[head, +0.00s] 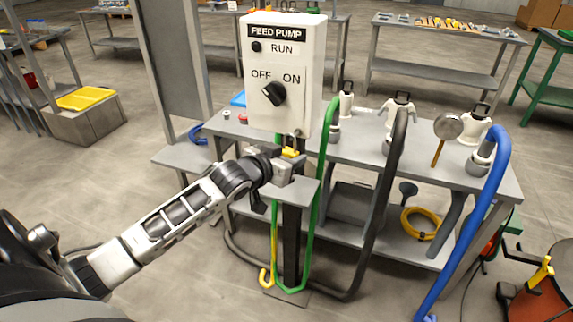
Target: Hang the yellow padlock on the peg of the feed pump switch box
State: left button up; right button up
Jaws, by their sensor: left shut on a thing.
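The feed pump switch box (286,72) is a white box on a dark post, with a black OFF/ON knob (273,94) on its front. A small metal peg (296,133) shows at its lower edge. The yellow padlock (291,152) is just below the box, close under the peg. My left gripper (284,165) is shut on the padlock, and the jaws hide part of it. I cannot tell whether the shackle is around the peg or only beside it. My right gripper is not in view.
A grey table (365,160) behind the box holds pump fittings with a green hose (323,165), a black hose (388,190) and a blue hose (470,220) hanging in front. A small grey shelf (296,190) on the post sits below the gripper. Open floor lies at front left.

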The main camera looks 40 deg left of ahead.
pick_arm(q)
jog(key=shift+w+a+f+b, duration=0.1)
jog(key=shift+w+a+b, duration=0.1)
jog(key=shift+w+b, duration=0.45)
jog(key=shift+w+a+f+b, duration=0.1)
jog(key=shift+w+a+b, duration=0.15)
jog(key=shift+w, duration=0.6)
jog(key=shift+w+f, duration=0.45)
jog(key=shift+w, duration=0.05)
jog(key=shift+f, duration=0.1)
jog(key=o, duration=0.9)
jog(key=shift+o, duration=0.2)
jog(key=v, duration=1.6)
jog(key=shift+d, duration=0.1)
